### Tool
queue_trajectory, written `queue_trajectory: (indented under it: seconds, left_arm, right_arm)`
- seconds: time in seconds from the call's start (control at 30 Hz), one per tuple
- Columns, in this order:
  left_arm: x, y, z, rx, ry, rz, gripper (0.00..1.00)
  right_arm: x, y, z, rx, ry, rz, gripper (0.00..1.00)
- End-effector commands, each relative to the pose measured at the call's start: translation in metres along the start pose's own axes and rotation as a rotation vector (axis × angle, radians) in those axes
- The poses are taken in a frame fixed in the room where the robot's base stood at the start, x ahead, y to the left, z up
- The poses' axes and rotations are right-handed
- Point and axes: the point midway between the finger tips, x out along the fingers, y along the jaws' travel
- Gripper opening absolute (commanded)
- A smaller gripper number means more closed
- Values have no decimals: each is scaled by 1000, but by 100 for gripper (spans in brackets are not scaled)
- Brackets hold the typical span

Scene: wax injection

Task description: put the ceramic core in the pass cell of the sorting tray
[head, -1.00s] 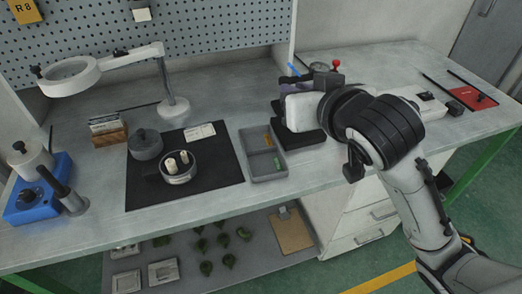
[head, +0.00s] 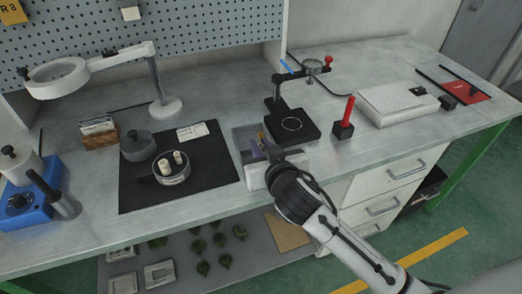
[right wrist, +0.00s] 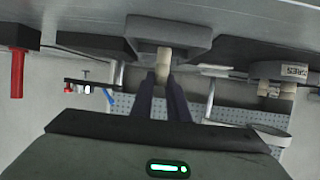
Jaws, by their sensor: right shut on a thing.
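My right gripper (head: 261,147) is over the grey two-cell sorting tray (head: 240,157) in the head view, with its white body covering the tray's front part. In the right wrist view, which is upside down, its dark fingers (right wrist: 166,82) are shut on a pale, short cylinder, the ceramic core (right wrist: 163,60). The core shows against the tray (right wrist: 192,36); I cannot tell whether it touches the tray or which cell it is over. In the head view the held core is hidden. An orange mark (head: 261,135) shows at the tray. My left gripper is out of view.
Left of the tray, a round bowl (head: 172,179) with two pale cores stands on a black mat (head: 212,178), near a grey lidded pot (head: 138,147). Right of the tray are a dial-gauge stand (head: 305,125), a red-handled post (head: 345,118) and a white box (head: 398,103).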

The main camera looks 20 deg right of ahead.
Motion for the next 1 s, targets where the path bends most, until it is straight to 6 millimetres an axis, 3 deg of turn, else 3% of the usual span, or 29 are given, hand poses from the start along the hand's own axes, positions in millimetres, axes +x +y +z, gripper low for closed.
queue_trajectory:
  seconds: [0.1,0.43,0.47,0.57,0.87,1.0]
  left_arm:
    - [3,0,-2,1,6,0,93]
    - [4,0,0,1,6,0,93]
    - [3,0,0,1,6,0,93]
    - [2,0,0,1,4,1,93]
    - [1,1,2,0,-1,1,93]
    - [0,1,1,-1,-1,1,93]
  right_arm:
    - [5,0,12,-1,1,0,0]
    - [6,0,15,1,0,0,0]
    - [6,0,15,1,0,0,16]
    - [6,0,14,0,0,0,33]
    - [5,0,12,0,1,0,33]
    - [-4,0,12,1,-1,-1,33]
